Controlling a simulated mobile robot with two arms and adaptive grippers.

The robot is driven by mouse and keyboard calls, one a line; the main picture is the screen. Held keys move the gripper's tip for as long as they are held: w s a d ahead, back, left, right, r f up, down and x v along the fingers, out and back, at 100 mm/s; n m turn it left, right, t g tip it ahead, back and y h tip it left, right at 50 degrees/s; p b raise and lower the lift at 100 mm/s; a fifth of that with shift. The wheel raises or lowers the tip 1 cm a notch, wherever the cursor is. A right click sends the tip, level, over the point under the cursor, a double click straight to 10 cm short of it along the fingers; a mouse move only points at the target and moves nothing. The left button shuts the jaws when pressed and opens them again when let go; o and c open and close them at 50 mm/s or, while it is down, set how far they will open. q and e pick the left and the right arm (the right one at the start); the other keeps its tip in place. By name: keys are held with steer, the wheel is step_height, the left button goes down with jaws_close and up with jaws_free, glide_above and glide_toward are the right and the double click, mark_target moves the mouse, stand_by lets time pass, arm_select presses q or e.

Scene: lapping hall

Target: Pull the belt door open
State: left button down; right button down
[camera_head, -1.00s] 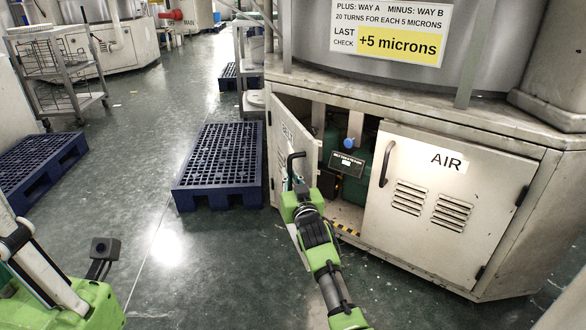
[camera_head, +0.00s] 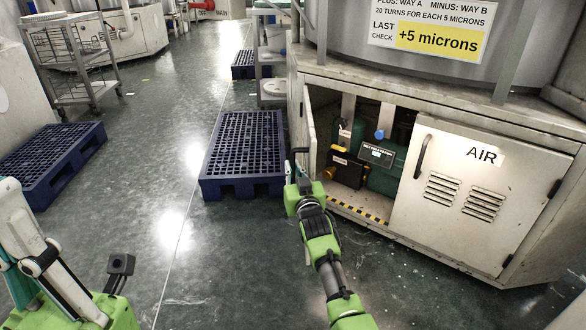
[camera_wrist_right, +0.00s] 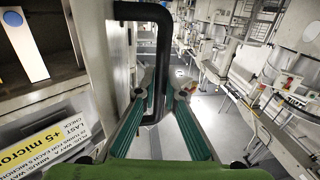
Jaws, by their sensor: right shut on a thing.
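The belt door (camera_head: 309,131) is the left door of the pale machine cabinet. It stands swung well out, seen nearly edge-on in the head view. My right gripper (camera_head: 299,168) is at its outer face, shut on the black bar handle (camera_head: 301,151). In the right wrist view the handle (camera_wrist_right: 139,12) runs down between the two teal fingers, with the door panel (camera_wrist_right: 105,90) to its left. Through the opening a dark motor unit (camera_head: 345,167) and a small labelled box (camera_head: 377,153) show. My left arm is at the lower left; its fingertips cannot be made out.
The AIR door (camera_head: 450,215) beside the opening is shut. A blue pallet (camera_head: 243,150) lies on the floor left of the belt door, close to it. Another pallet (camera_head: 50,160) and a wire cart (camera_head: 75,70) stand further left. Floor between the pallets is clear.

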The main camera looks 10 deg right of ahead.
steer(key=shift+a+r, duration=0.1)
steer(key=shift+a, duration=0.1)
steer(key=c, duration=2.1)
jaws_free()
steer(key=shift+w+a, duration=0.1)
steer(key=s, duration=1.2)
